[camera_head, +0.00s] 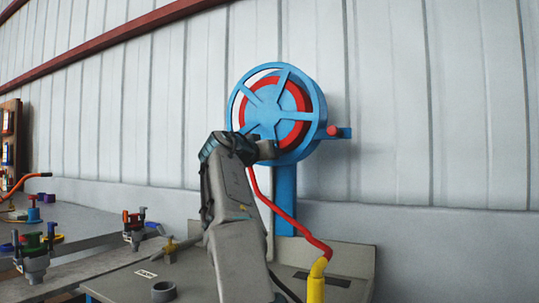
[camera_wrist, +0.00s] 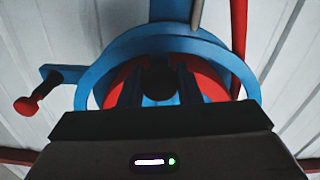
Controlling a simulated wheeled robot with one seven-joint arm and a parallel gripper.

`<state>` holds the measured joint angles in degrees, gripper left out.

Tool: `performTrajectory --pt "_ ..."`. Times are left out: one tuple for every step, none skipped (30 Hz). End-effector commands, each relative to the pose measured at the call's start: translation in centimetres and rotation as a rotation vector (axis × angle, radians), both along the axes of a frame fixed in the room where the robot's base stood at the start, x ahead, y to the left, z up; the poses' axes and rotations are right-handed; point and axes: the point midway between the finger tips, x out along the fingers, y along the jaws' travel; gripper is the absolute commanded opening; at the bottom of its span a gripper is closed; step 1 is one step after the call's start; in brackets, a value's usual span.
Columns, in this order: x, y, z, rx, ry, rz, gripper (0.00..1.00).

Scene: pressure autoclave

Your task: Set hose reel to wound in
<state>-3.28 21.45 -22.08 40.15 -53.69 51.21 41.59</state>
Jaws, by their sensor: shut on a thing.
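The hose reel (camera_head: 284,76) is a blue spoked wheel with a red ring of hose, on a blue post (camera_head: 285,195) by the wall. The red hose (camera_head: 276,212) hangs from it to a yellow end piece (camera_head: 316,281). A red knob (camera_head: 333,131) on a blue arm sticks out right of the reel. It also shows in the wrist view (camera_wrist: 28,104).
A grey bench (camera_head: 345,262) stands below the reel, with a grey ring (camera_head: 164,291) on it. Valves with coloured handles (camera_head: 134,225) stand to the left. The corrugated wall (camera_head: 440,110) is close behind the reel. Space right of the reel looks clear.

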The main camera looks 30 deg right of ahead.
Motion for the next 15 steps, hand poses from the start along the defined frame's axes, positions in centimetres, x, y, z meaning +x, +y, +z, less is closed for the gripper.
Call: performTrajectory --pt "0.12 0.13 0.04 -0.001 -0.002 0.005 0.0" --pt "0.13 0.13 0.05 -0.001 -0.002 0.005 0.0" --pt "0.13 0.13 0.05 -0.001 -0.002 0.005 0.33" --pt "0.14 0.14 0.05 -0.001 -0.002 0.005 0.42" --pt "0.13 0.13 0.05 -0.001 -0.002 0.005 0.5" --pt "0.12 0.13 0.05 -0.001 -0.002 0.005 0.52" --pt "0.11 0.12 0.05 -0.001 -0.001 0.005 0.52" --pt "0.1 0.12 0.05 -0.001 -0.001 0.004 0.52" --pt "0.09 0.1 0.05 -0.001 -0.001 0.004 0.52" --pt "0.08 0.1 0.05 -0.001 -0.001 0.004 0.52" --pt "0.07 0.09 0.05 -0.001 -0.001 0.004 0.52" --pt "0.06 0.09 0.05 -0.001 -0.001 0.003 0.52" --pt "0.05 0.1 0.05 -0.001 -0.001 0.003 0.52" --pt "0.03 0.13 0.05 -0.001 -0.001 0.003 0.52" --pt "-0.03 0.23 0.03 -0.001 -0.001 0.004 0.52"
